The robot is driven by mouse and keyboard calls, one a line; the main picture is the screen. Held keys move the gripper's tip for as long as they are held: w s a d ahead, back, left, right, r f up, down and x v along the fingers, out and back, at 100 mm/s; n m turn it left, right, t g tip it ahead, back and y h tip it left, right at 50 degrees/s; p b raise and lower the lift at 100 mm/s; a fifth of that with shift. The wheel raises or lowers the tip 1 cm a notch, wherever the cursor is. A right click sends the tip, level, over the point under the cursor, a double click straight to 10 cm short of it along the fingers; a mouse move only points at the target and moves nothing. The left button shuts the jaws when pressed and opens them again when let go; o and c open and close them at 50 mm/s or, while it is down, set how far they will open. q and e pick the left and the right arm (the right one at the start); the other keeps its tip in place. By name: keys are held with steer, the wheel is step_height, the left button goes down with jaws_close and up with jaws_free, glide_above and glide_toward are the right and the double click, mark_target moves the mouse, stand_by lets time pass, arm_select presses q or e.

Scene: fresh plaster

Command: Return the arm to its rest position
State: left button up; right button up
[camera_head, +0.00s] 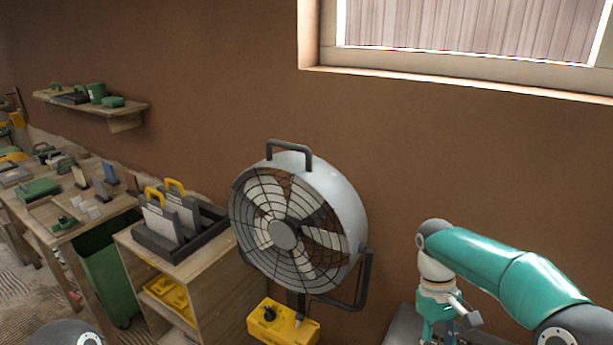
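My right arm (510,278) is teal with grey joints and comes in from the right edge. It reaches left and then bends down at a grey joint. Its gripper (440,335) points down at the bottom edge, over a grey surface. The fingertips are cut off by the frame, so I cannot tell whether it is open or shut or holds anything. My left gripper is not in view; a rounded grey part, probably of my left arm, shows at the bottom left edge.
A large caged fan (284,235) with a yellow control box (283,322) stands left of my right arm. A wooden cabinet (222,280) bears a dark tray (205,238). A cluttered workbench (52,236), green bin (108,275) and wall shelf (125,112) stand further left.

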steer(key=s+a+f+t+y+b, duration=0.1)
steer(key=s+a+f, duration=0.15)
steer(key=f, duration=0.55)
steer(key=s+a+f+y+b, duration=0.2)
steer(key=a+f, duration=0.2)
steer(key=f, duration=0.5)
steer(key=s+a+f+t+y+b, duration=0.1)
steer(key=s+a+f, duration=0.15)
steer(key=f, duration=0.55)
steer(key=s+a+f+m+t+y+b, duration=0.1)
steer(key=s+a+f+m+t+b, duration=0.1)
steer(key=s+f, duration=0.8)
steer(key=s+a+m+b, duration=0.1)
steer(key=a+m, duration=0.1)
steer(key=m, duration=0.1)
steer(key=shift+s+a+t, duration=0.25)
steer(key=shift+a+t, duration=0.05)
steer(key=shift+t, duration=0.1)
steer(key=shift+d, duration=0.1)
